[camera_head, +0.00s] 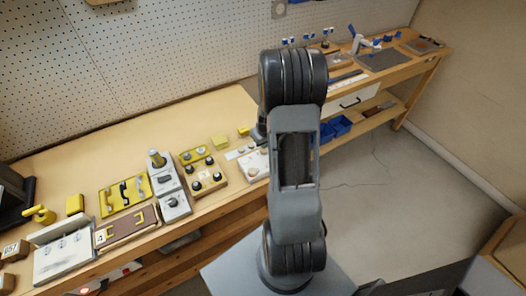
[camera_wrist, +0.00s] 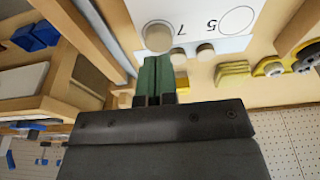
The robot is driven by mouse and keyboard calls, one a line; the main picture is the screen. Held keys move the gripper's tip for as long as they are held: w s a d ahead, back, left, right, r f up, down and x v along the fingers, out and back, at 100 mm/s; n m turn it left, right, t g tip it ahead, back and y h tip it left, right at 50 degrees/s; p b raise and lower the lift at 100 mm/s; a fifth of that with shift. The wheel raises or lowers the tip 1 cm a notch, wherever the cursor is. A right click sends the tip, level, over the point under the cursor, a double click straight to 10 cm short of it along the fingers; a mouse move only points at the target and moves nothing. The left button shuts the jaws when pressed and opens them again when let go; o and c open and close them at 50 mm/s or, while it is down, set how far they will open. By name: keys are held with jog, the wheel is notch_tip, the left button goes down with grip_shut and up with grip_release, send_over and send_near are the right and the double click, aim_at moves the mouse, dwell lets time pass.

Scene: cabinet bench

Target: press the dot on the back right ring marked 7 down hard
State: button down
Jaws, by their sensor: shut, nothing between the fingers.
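A white panel (camera_wrist: 195,22) with printed digits fills the top of the wrist view. A printed 7 (camera_wrist: 180,30) shows there, with a pale round disc (camera_wrist: 158,37) beside it. A thin empty ring (camera_wrist: 237,20) shows beside a printed 5 (camera_wrist: 210,27). I cannot make out a separate dot by the 7; the disc covers that spot. My gripper (camera_wrist: 157,62), with green fingers, is shut and empty. Its tips appear just below the disc in the picture; I cannot tell whether they touch. In the head view the panel (camera_head: 254,163) is partly hidden by my arm, and the gripper is hidden.
Two small tan knobs (camera_wrist: 205,52) stand at the panel's edge. Yellow blocks (camera_wrist: 232,72) lie nearby. In the head view, a knob board (camera_head: 207,181) and a grey switch unit (camera_head: 172,190) stand left of the panel. Bare bench (camera_head: 130,140) lies behind them.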

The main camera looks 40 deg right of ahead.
jog(key=shift+f+b, duration=1)
jog(key=shift+f, duration=0.1)
jog(key=shift+s+b, duration=0.1)
jog(key=shift+b, duration=0.35)
dwell(1.4)
jog(key=shift+b, duration=1.2)
dwell(3.3)
jog(key=shift+r, duration=0.1)
